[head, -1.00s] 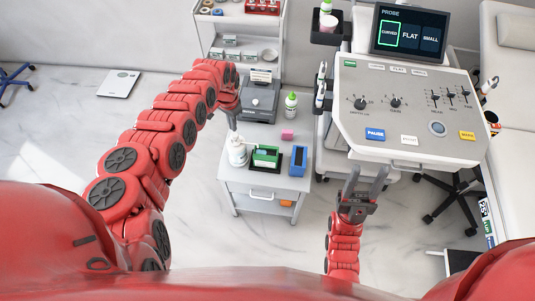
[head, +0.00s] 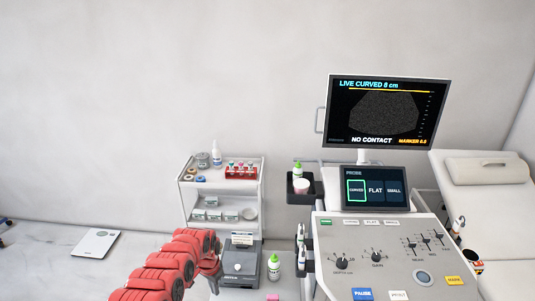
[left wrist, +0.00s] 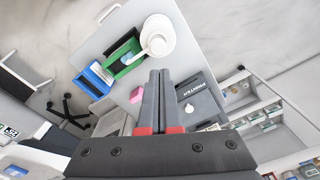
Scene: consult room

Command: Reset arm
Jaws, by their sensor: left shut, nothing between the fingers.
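My left gripper (head: 213,283) is at the lower left of the head view, beside the dark grey printer (head: 243,268); its tips run toward the bottom edge. In the left wrist view my left gripper (left wrist: 159,73) has its two grey fingers together with nothing between them. My right gripper is in neither current view.
The ultrasound console (head: 385,250) stands to the right of my left arm, under a screen (head: 387,112) reading "NO CONTACT". A green-capped bottle (head: 274,267) is beside the printer. A white shelf cart (head: 222,190) stands behind. A scale (head: 93,243) lies on the floor at left.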

